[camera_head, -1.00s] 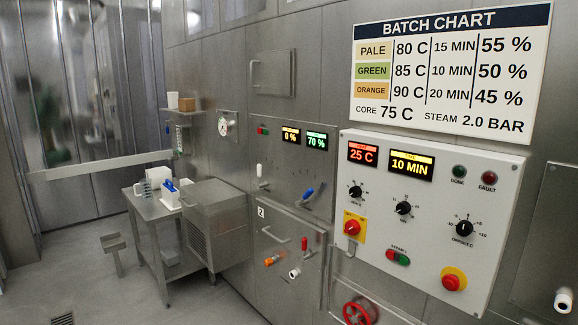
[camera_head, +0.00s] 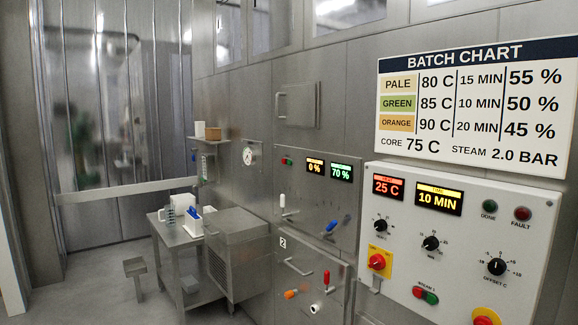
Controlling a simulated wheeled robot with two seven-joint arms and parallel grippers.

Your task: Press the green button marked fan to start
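A small paired green and red button (camera_head: 287,162) is on the steel wall panel (camera_head: 300,205), left of the 0 % display (camera_head: 316,166). Its label is too small to read. A second red and green button pair (camera_head: 425,295) is low on the white control box (camera_head: 470,265), under a small label that seems to read STEAM 1. I cannot read the word fan on either pair. Neither of my grippers shows in the view.
The white box also carries black knobs (camera_head: 431,243), a red-on-yellow switch (camera_head: 377,262) and a red stop button (camera_head: 486,318), cut by the lower edge. A steel table (camera_head: 170,236) and a steel cabinet (camera_head: 236,250) stand along the wall. Floor at left is partly free.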

